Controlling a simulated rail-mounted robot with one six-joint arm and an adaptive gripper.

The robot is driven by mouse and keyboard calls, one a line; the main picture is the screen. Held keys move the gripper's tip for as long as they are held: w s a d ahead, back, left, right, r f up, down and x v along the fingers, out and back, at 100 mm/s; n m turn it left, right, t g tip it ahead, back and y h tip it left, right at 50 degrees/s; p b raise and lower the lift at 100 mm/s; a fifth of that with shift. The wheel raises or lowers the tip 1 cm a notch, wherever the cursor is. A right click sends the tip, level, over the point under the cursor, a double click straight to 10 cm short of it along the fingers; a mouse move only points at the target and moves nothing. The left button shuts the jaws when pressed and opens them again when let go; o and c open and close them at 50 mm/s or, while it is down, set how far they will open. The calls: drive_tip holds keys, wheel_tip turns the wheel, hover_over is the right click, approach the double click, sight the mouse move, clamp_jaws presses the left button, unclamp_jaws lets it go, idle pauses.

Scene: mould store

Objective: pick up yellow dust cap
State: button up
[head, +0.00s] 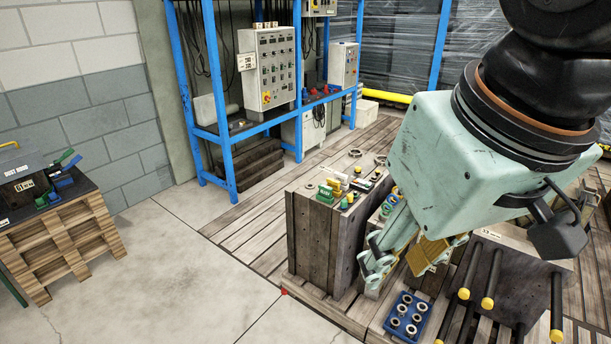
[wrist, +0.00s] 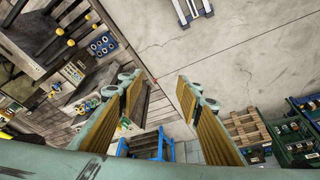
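My gripper (head: 402,268) hangs over the dark mould blocks in the head view. In the wrist view its two fingers with gold pads stand wide apart (wrist: 158,88), with nothing between them. Several small yellow pieces show, and I cannot tell which is the dust cap. A yellow piece (head: 350,197) lies among green parts on top of the left mould block (head: 312,240), left of my gripper. Yellow ends (head: 463,293) sit on black rods at the lower right; they also show in the wrist view (wrist: 71,42). My gripper touches none of these visible yellow pieces.
A blue tray of metal rings (head: 391,328) lies on the wooden pallet below my gripper. The black rods (head: 493,275) stick out at right. A blue rack (head: 226,152) stands behind. A smaller pallet (head: 65,237) stands at left, with bare concrete floor (head: 190,265) between.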

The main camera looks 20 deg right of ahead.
drive_tip(key=w+d+r+p, duration=0.1)
drive_tip(key=w, duration=0.9)
drive_tip(key=w+d+r, duration=0.2)
drive_tip(key=w, duration=0.8)
drive_tip(key=w+d+f+p, duration=0.1)
drive_tip(key=w+d+f, duration=0.2)
drive_tip(key=w, duration=0.8)
drive_tip(key=w+d+f, duration=0.3)
drive_tip(key=w, duration=0.7)
drive_tip(key=w+d+f+p, duration=0.1)
drive_tip(key=w+d+f, duration=0.8)
drive_tip(key=w+f, duration=0.3)
drive_tip(key=w+d+f+m+p, duration=0.1)
drive_tip(key=w+d+f, duration=0.9)
drive_tip(key=w+f, duration=0.3)
drive_tip(key=shift+w+f+m+h, duration=0.2)
drive_tip(key=shift+f+m+h, duration=0.1)
drive_tip(key=shift+f, duration=0.85)
drive_tip(key=shift+f, duration=0.1)
drive_tip(key=b, duration=0.1)
hover_over(350, 197)
drive_tip(key=s, duration=0.2)
drive_tip(key=f, duration=0.7)
drive_tip(key=shift+w+d+f, duration=0.15)
drive_tip(key=shift+w+f, duration=0.1)
drive_tip(key=shift+f, duration=0.1)
